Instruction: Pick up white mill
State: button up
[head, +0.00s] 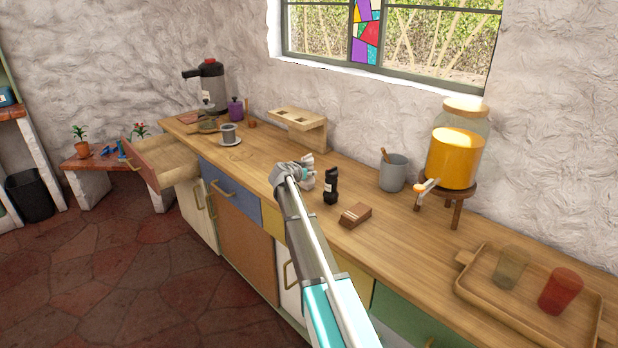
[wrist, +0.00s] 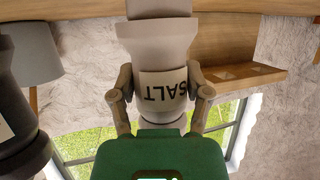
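The white mill (wrist: 164,84) stands in the middle of the wrist view, which is upside down, with the word SALT on its body. In the head view the white mill (head: 308,172) is on the counter beside my gripper (head: 291,173), which partly hides it. In the wrist view the two fingers of my gripper (wrist: 160,76) lie along both sides of the mill and look in contact with it. I see no clear gap between the mill and the counter.
A black mill (head: 330,187) stands close to the right of the white mill. A brown box (head: 355,215), a grey cup (head: 392,174) and a juice dispenser (head: 455,160) are farther right. A wooden rack (head: 299,128) is behind.

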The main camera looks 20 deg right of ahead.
aim_at(307, 164)
jog(key=c, duration=0.6)
jog(key=shift+r, duration=0.15)
notch_tip(307, 164, up, 3)
jog(key=p, duration=0.3)
jog(key=s+r+p, duration=0.3)
jog(key=s, duration=0.1)
jog(key=s+a+r+p, duration=0.1)
jog(key=s+r+p, duration=0.2)
jog(key=s, duration=0.2)
jog(key=s+a+r+p, duration=0.1)
jog(key=s+r+p, duration=0.2)
jog(key=s+p, duration=0.1)
jog(key=shift+s+r, duration=0.35)
jog(key=shift+s, duration=0.05)
jog(key=shift+r, duration=0.1)
